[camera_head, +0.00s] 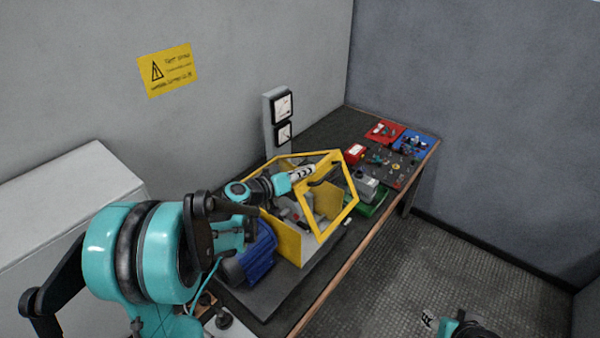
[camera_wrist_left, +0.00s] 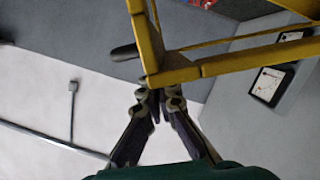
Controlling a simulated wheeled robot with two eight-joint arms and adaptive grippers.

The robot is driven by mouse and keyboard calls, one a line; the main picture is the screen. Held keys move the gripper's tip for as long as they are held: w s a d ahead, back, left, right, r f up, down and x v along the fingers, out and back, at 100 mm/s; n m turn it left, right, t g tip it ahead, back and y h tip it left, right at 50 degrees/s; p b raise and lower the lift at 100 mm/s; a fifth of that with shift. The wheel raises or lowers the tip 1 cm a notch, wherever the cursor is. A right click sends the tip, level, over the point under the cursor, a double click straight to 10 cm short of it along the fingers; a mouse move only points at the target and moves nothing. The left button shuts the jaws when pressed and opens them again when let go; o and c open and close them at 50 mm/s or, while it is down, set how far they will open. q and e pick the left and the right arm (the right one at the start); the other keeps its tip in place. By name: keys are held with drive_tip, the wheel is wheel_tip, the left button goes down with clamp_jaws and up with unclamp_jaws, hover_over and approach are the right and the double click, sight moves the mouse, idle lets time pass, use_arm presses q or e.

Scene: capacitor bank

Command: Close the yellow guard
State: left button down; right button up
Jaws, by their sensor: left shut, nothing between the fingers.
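The yellow guard (camera_head: 353,187) is an angular frame with yellow panels, standing over equipment on the dark bench. Its upper bars look raised, but I cannot tell its exact angle. My left gripper (camera_head: 310,171) reaches in from the left at the upper part of the guard. In the left wrist view my left gripper (camera_wrist_left: 153,93) is shut and empty, its fingertips right at a corner of the yellow guard (camera_wrist_left: 178,75); contact is unclear. A dark handle (camera_wrist_left: 124,53) shows beside that corner. My right gripper (camera_head: 428,320) is low at the bottom right, clear of the bench.
A blue motor (camera_head: 256,255) lies on the bench before the guard. A grey post with two dials (camera_head: 281,107) stands behind it. Red and blue panels (camera_head: 384,131) and small parts fill the far bench end. The floor (camera_head: 480,262) to the right is free.

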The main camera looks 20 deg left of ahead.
use_arm(q)
drive_tip(key=d+f+m+y+b, duration=0.1)
drive_tip(key=d+f+m+b, duration=0.1)
drive_tip(key=f+b, duration=0.4)
drive_tip(key=s+d+f+m+b, duration=0.1)
drive_tip(key=d+f+m+b, duration=0.1)
drive_tip(key=f+b, duration=0.4)
wheel_tip(320, 180, down, 5)
drive_tip(key=shift+s+d+f+m+y, duration=0.1)
drive_tip(key=shift+s+d+m+y, duration=0.15)
drive_tip(key=shift+d+m+y, duration=0.25)
drive_tip(key=shift+d, duration=0.1)
